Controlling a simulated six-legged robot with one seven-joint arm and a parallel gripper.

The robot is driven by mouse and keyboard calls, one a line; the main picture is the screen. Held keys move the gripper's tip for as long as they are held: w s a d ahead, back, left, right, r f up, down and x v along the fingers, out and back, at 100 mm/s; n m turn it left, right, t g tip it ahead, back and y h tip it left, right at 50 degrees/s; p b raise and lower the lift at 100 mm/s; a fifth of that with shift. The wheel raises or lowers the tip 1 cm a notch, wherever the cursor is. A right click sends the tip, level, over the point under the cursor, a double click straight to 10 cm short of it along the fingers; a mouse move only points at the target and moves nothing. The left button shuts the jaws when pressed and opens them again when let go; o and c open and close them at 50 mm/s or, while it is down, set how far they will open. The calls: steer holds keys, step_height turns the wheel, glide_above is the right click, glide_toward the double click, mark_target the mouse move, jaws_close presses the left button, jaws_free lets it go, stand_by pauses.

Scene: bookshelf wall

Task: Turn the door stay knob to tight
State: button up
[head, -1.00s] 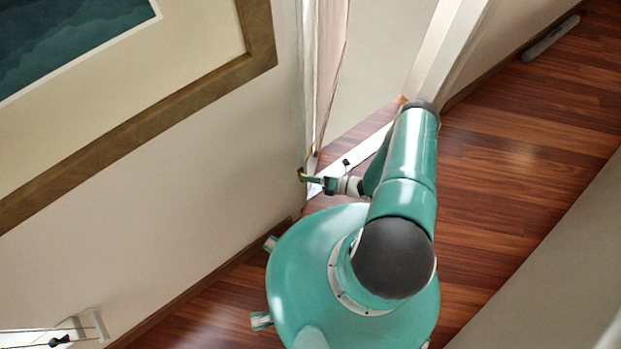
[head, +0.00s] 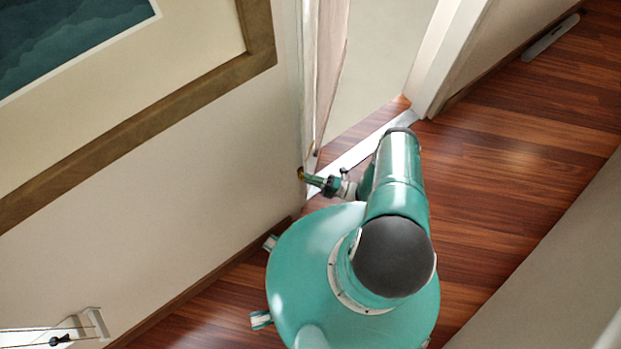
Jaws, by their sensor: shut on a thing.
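My gripper (head: 308,177) is at the end of my teal arm, by the edge of the wall near the doorway. It is shut on a small brass-coloured knob (head: 301,173), which I take to be the door stay knob. Only a sliver of the knob shows past the fingers, so its turn position cannot be read. The door (head: 330,60) is a narrow pale panel above the gripper, seen almost edge-on.
A white threshold strip (head: 365,150) crosses the wooden floor (head: 520,130) at the doorway. A white door frame (head: 445,60) stands to the right. A large framed picture (head: 140,125) hangs on the left wall. Open floor lies at right.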

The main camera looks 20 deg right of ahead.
steer(key=o, duration=1)
steer(key=shift+c, duration=0.2)
steer(key=shift+r, duration=0.1)
steer(key=shift+r, duration=0.55)
steer(key=o, duration=0.7)
steer(key=r, duration=0.1)
steer(key=s+r, duration=0.1)
steer(key=r, duration=0.1)
steer(key=shift+s+r, duration=0.15)
steer(key=shift+r, duration=0.15)
steer(key=s+r, duration=0.3)
steer(key=r, duration=0.1)
steer(key=shift+s+d, duration=0.1)
steer(key=shift+s, duration=0.25)
steer(key=c, duration=0.7)
steer(key=s+r, duration=0.4)
steer(key=s, duration=0.5)
steer(key=shift+a, duration=0.25)
steer(key=shift+r, duration=0.1)
